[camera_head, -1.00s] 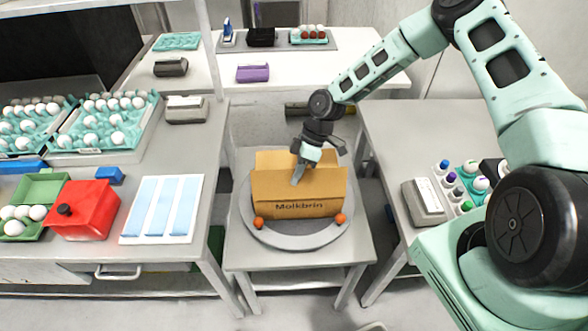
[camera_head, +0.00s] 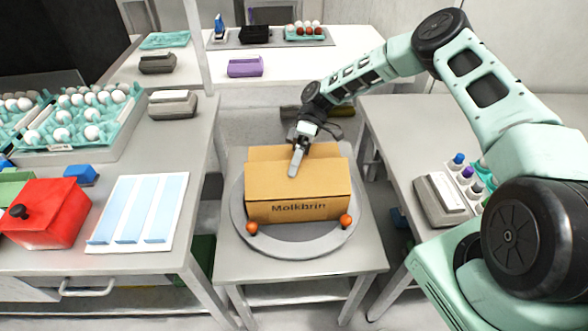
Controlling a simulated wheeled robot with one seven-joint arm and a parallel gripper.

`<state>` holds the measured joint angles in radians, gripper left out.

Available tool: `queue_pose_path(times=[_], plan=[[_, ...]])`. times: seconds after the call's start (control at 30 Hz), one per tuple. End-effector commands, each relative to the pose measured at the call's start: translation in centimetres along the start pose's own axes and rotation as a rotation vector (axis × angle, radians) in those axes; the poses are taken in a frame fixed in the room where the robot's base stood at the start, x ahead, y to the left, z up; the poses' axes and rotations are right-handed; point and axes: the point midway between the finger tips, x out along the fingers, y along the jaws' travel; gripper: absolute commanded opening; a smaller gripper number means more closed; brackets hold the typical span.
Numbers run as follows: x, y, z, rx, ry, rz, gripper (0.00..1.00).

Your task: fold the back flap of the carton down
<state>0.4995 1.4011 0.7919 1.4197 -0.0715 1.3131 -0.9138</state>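The brown cardboard carton (camera_head: 312,209) with "Molkbrin" on its front stands on a grey round turntable (camera_head: 290,245). A broad cardboard panel slopes across its upper front, and another strip of cardboard, which looks like the back flap (camera_head: 268,153), shows behind it along the far side. My gripper (camera_head: 294,168) reaches in from above and behind. A pale finger points down over the carton's top, in front of the back strip. I cannot tell if it touches the cardboard. The finger spacing and the carton's inside are hidden.
Two orange balls (camera_head: 252,228) (camera_head: 345,221) sit at the carton's front corners. The turntable rests on a small grey table (camera_head: 240,262) between two side tables. Egg trays (camera_head: 95,130) and a red box (camera_head: 45,212) are on the left; a grey device (camera_head: 437,203) is on the right.

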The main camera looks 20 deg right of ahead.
Motion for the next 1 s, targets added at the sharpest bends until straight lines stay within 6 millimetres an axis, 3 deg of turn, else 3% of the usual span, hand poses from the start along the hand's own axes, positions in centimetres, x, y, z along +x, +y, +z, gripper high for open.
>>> queue_pose_path(times=[0.47,0.53,0.57,0.87,1.0], plan=[[0.2,0.1,0.2,0.006,-0.005,-0.013,0.00],[0.2,0.1,0.2,0.006,-0.004,-0.013,0.22],[0.2,0.1,0.2,0.006,-0.004,-0.013,0.25],[0.0,0.1,0.1,0.005,-0.002,-0.011,0.25],[-1.2,0.3,0.1,0.006,-0.001,-0.008,0.25]])
